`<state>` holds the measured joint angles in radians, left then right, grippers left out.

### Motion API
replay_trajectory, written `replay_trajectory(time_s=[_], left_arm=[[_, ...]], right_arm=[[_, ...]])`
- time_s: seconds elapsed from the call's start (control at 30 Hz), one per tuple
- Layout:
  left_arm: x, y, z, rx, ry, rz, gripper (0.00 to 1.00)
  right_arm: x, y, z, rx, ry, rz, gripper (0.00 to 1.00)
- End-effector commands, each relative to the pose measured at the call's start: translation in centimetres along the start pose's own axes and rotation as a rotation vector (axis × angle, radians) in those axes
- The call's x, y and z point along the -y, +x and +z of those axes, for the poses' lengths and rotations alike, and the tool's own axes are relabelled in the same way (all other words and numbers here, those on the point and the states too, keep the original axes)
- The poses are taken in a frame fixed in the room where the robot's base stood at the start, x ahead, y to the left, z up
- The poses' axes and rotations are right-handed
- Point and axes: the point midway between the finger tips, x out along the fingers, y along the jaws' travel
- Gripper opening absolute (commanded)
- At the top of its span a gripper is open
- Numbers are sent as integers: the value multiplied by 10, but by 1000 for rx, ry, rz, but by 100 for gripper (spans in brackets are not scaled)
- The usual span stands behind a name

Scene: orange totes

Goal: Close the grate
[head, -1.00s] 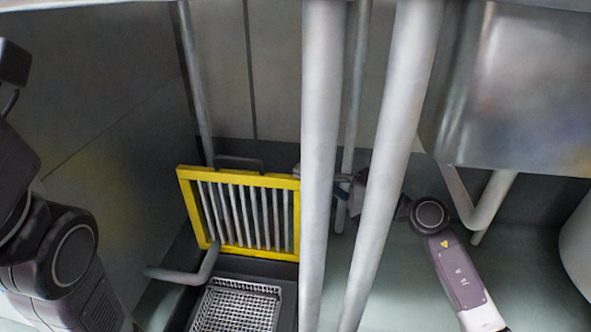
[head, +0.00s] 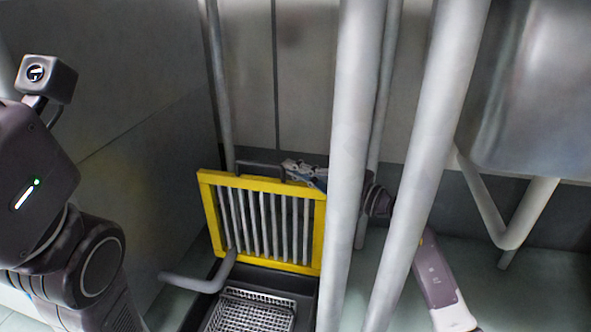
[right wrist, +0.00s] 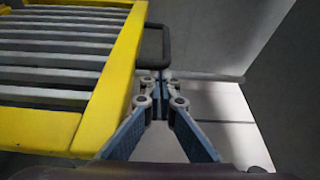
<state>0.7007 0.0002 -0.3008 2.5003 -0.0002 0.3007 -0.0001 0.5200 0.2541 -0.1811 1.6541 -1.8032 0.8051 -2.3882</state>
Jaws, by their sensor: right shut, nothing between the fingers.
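The grate (head: 315,235) has a yellow frame and grey bars. It stands raised, nearly upright, at the back edge of a dark drain basin (head: 312,295) holding a wire-mesh basket (head: 250,312). A dark handle (head: 262,167) shows along its top edge. My right gripper (head: 290,168) reaches from behind the pipes to the grate's upper right corner, beside the handle. In the right wrist view, my right gripper (right wrist: 160,78) is shut and empty, its tips close to the handle (right wrist: 152,48); I cannot tell whether they touch. The left gripper's fingers are out of view.
Two thick vertical pipes (head: 355,130) stand in front of my right arm and hide part of it. A bent grey pipe (head: 195,283) ends by the grate's lower left. A metal tank (head: 535,90) hangs at the right. A wall (head: 130,160) closes the left side.

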Motion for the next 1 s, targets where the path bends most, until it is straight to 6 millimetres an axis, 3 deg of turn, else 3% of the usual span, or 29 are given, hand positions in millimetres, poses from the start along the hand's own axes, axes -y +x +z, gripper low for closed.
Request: replay_trajectory(time_s=[0.17,0.4,0.57,0.7,1.0], left_arm=[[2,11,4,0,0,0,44],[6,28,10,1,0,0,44],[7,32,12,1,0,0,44],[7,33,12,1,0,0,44],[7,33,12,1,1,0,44]], right_arm=[[1,-10,22,0,-4,7,0],[-5,-33,81,3,0,7,0],[-13,-45,110,2,0,4,0],[-16,-49,120,2,0,1,0],[-16,-50,121,1,0,0,0]])
